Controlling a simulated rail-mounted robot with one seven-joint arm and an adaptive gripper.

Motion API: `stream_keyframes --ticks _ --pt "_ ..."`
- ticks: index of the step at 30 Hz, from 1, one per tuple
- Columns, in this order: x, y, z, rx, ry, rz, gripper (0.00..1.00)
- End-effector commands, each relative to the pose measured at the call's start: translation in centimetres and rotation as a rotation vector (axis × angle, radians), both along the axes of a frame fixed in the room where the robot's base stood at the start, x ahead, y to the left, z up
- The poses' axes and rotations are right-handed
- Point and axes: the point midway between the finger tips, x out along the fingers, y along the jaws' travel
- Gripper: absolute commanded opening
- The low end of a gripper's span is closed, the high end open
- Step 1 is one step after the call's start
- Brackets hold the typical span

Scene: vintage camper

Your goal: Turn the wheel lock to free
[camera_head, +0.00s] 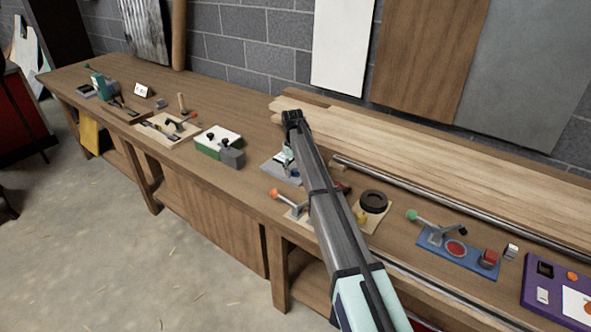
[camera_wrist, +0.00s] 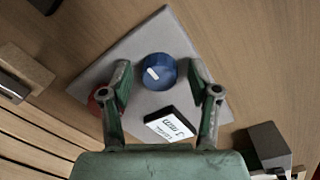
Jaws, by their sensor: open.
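A blue round knob (camera_wrist: 158,72) with a white pointer mark sits on a grey square plate (camera_wrist: 165,32) in the wrist view. The pointer is toward the knob's left side. My gripper (camera_wrist: 160,66) is open, with one finger on each side of the knob; I cannot tell if they touch it. A small black-framed white label (camera_wrist: 171,124) stands on the plate, its text unreadable to me. A red part (camera_wrist: 96,103) is mostly hidden behind the left finger. In the head view the grey plate (camera_head: 272,163) is partly hidden by my arm.
A board with a black wheel (camera_head: 373,199) and an orange-tipped lever (camera_head: 275,194) lies nearby. A green-and-white box (camera_head: 217,140) stands left, a blue lever board (camera_head: 455,249) right. Planks (camera_head: 420,150) and a metal rod (camera_head: 440,206) lie behind.

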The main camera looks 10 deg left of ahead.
Motion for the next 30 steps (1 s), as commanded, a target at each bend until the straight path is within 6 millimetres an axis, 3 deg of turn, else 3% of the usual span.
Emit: stream_keyframes --ticks 2,7,8,20,30 --pt "0.01 0.0 0.01 0.0 0.0 0.0 0.61" --pt "0.01 0.01 0.02 0.0 0.0 0.0 0.05" --pt "0.0 0.0 0.02 0.0 0.0 0.0 0.01" --pt "-0.03 -0.01 -0.08 0.0 0.0 0.039 0.01" --pt "-0.05 -0.06 -0.18 0.0 0.0 0.25 0.01"
